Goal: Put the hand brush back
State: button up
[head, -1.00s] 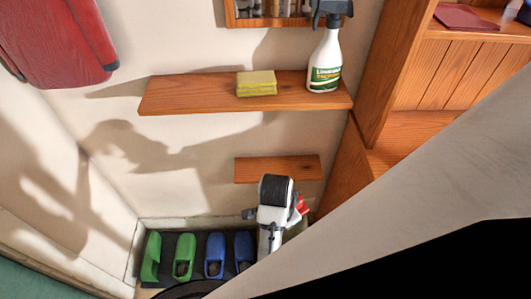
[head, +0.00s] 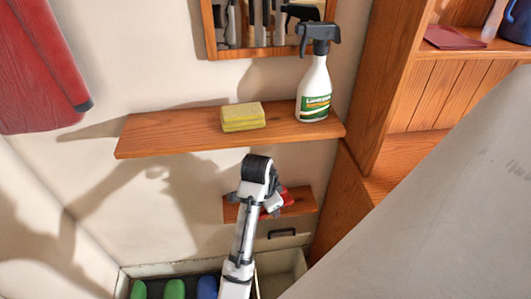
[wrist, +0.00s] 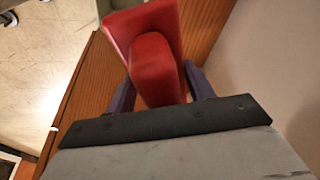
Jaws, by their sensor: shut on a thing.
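The red hand brush (wrist: 154,62) is between the two fingers of my gripper (wrist: 158,92) in the wrist view, with its broad red end pointing away from me. My gripper is shut on it. In the head view the brush (head: 277,201) shows as a small red piece beside my gripper (head: 266,204), in front of the small lower wooden shelf (head: 301,206). Whether the brush touches that shelf cannot be told. My arm hides part of the shelf. The bristles are not visible.
The upper wooden shelf (head: 160,136) holds a yellow sponge (head: 243,117) and a spray bottle (head: 314,88). A wooden cabinet (head: 385,100) stands to the right. A black handle (head: 282,233) is below the lower shelf. Green and blue shoes (head: 174,289) lie at the bottom.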

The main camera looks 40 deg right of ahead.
jog(key=w+d, duration=0.1)
jog(key=w, duration=0.1)
jog(key=w+d+f, duration=0.1)
jog(key=w, duration=0.1)
jog(key=w+d+f+b, duration=0.1)
jog(key=w+d, duration=0.1)
jog(key=shift+w+f, duration=0.15)
notch_tip(320, 180, down, 4)
jog(key=shift+a+r+p, duration=0.1)
jog(key=shift+r+p, duration=0.05)
jog(key=shift+p, duration=0.2)
jog(key=shift+w+f, duration=0.2)
jog(key=shift+f, duration=0.3)
jog(key=shift+f, duration=0.1)
jog(key=shift+f, duration=0.1)
jog(key=o, duration=0.9)
